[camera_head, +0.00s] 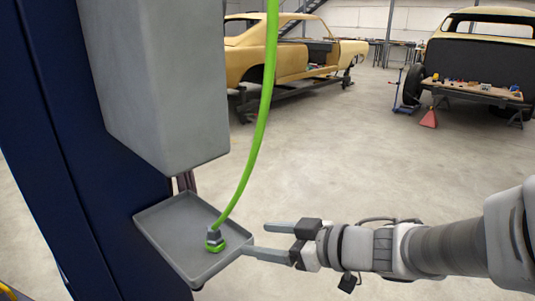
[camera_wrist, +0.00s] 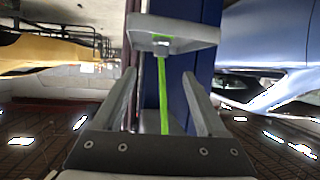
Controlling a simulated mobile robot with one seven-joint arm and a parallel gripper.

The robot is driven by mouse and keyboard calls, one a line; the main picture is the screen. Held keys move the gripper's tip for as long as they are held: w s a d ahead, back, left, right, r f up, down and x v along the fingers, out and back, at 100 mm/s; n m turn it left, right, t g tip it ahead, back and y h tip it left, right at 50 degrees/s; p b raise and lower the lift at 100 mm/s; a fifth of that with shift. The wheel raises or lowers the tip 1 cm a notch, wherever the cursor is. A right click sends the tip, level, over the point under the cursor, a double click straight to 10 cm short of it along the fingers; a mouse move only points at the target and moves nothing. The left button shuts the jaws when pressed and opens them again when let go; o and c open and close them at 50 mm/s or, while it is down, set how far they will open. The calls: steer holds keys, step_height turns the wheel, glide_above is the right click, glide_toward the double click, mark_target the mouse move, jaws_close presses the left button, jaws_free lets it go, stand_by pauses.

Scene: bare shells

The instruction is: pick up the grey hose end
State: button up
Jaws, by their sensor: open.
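The grey hose end (camera_head: 214,234) is a grey collar with a green rim, at the bottom of a bright green hose (camera_head: 263,110). It stands in a shallow grey tray (camera_head: 150,215), near the tray's right side. My gripper (camera_head: 255,239) is open and empty, just right of the tray, with its fingers pointing left toward the hose end. In the wrist view the picture looks upside down. The green hose (camera_wrist: 164,100) runs between the two open fingers, beyond them, up to the tray (camera_wrist: 205,32).
A grey box (camera_head: 155,80) hangs above the tray on a dark blue column (camera_head: 75,150). A yellow car shell (camera_head: 280,50) and another with a bench (camera_head: 475,92) stand far back.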

mark_target(219, 234)
steer(key=p+x, duration=0.6)
steer(key=x, duration=0.1)
steer(key=shift+s+a+r, duration=0.1)
steer(key=shift+a, duration=0.1)
steer(key=b+x, duration=0.1)
steer(key=x, duration=0.3)
steer(key=shift+a+f, duration=0.1)
steer(key=shift+f, duration=0.15)
steer(key=shift+r+b+x, duration=0.15)
steer(key=shift+b+x, duration=0.25)
steer(key=shift+x, duration=1.1)
steer(key=shift+r+b+x, duration=0.15)
steer(key=shift+b+x, duration=0.2)
steer(key=shift+x, duration=1.15)
jaws_close()
